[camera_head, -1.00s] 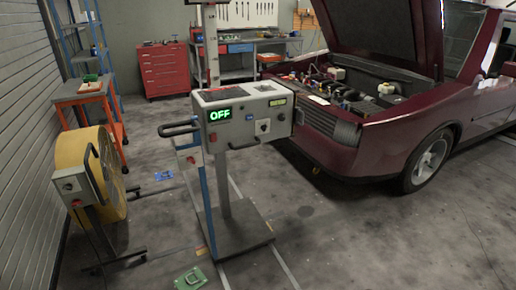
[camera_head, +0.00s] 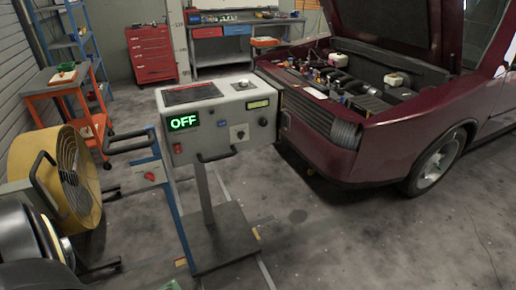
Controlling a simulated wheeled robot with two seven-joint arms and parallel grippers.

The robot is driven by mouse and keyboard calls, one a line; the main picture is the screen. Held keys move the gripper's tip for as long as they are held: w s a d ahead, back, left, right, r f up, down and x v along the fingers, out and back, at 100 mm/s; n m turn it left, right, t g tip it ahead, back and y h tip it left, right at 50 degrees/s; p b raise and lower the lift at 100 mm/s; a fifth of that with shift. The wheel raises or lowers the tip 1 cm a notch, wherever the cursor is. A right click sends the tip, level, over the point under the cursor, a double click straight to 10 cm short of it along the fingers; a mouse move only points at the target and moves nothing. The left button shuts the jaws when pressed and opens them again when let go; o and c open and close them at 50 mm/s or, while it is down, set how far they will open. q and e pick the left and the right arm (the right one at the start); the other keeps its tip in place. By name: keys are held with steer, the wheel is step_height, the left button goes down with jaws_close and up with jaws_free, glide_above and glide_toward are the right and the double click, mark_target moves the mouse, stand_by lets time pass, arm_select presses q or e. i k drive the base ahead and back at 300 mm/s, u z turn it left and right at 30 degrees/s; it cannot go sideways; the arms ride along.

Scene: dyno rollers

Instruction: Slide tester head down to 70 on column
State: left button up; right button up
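The tester head (camera_head: 219,118) is a grey box with a green "OFF" display (camera_head: 183,122), a black knob and a front handle (camera_head: 217,156). It sits on an upright column (camera_head: 178,45), whose pale upper part rises behind it and shows small marks too small to read. The lower post (camera_head: 203,195) runs down to a flat dark base plate (camera_head: 222,240). A black side handle (camera_head: 130,143) sticks out to the left, above a small box with a red switch (camera_head: 150,175). Neither of my grippers is in view. A black and white rounded part at lower left looks like my arm.
A yellow drum fan (camera_head: 75,170) stands at left, behind my arm part. A maroon car (camera_head: 375,140) with its hood up is close on the right. An orange cart (camera_head: 65,95), red cabinet (camera_head: 151,55) and workbench (camera_head: 225,60) stand behind. Floor at front right is clear.

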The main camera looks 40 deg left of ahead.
mark_target(207, 143)
steer(key=u, duration=0.35)
steer(key=i, duration=1)
steer(key=u, duration=0.65)
